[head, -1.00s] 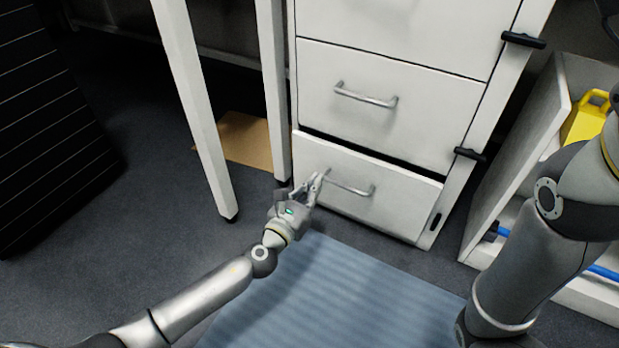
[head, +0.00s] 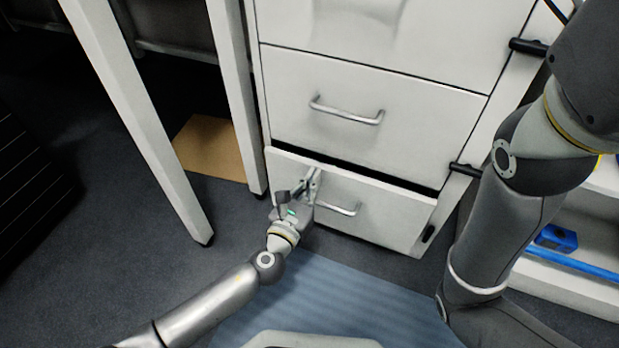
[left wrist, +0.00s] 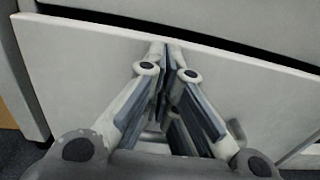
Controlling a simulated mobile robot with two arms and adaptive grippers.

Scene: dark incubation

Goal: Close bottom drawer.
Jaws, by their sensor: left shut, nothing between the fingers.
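The bottom drawer (head: 385,218) is white and stands slightly out from the cabinet, with a dark gap along its top edge. It has a silver bar handle (head: 345,209), whose left part is hidden behind my gripper. My left gripper (head: 311,178) is shut and empty, in front of the drawer's left half, with its tips at the front face above the handle. In the left wrist view the shut fingers (left wrist: 168,55) point at the drawer front (left wrist: 85,70), near its upper edge. I cannot tell whether they touch. My right gripper is out of view.
The middle drawer (head: 385,145) above looks shut. White table legs (head: 150,130) stand left of the cabinet, near a brown board (head: 213,148) on the floor. A blue mat (head: 340,290) lies in front. An open shelf (head: 570,285) with blue items is at the right.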

